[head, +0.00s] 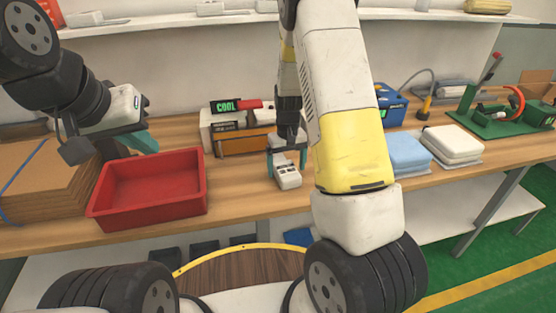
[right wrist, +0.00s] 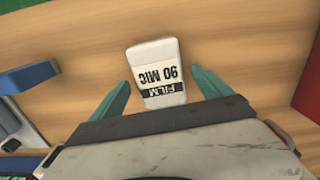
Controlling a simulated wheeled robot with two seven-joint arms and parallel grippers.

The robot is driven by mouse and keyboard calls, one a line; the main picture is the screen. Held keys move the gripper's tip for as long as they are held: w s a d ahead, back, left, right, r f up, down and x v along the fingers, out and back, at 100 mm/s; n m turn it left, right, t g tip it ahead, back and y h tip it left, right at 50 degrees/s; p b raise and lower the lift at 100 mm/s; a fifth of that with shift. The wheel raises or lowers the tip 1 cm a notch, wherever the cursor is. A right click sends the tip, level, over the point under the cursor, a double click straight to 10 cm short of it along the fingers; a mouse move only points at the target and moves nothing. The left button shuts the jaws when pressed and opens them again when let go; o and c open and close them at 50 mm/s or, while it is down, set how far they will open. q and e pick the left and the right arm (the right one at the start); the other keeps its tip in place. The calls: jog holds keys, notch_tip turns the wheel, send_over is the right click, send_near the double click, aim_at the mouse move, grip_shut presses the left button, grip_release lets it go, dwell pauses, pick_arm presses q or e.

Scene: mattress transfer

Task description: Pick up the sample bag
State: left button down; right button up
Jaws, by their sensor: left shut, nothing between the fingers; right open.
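The sample bag appears to be the small white, pillow-like pack on the wooden table, below my right gripper in the head view (head: 289,178). In the right wrist view this white pack (right wrist: 155,56) lies with a "FILM 90 MIC" label upside down. My right gripper (head: 286,163) is open, with a teal finger on each side of the pack and visible gaps in the wrist view. The pack rests on the table. My left gripper (head: 145,141) is shut and empty, above the back of the red tray (head: 150,212).
Cardboard sheets (head: 45,185) are stacked at the left. A blue pad (head: 407,148) and white pads (head: 452,139) lie right of my right arm. Bare table surrounds the pack.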

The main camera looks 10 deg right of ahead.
notch_tip(320, 180, down, 2)
jog(key=shift+f, duration=0.15)
jog(key=c, duration=1.6)
jog(key=shift+o, duration=0.2)
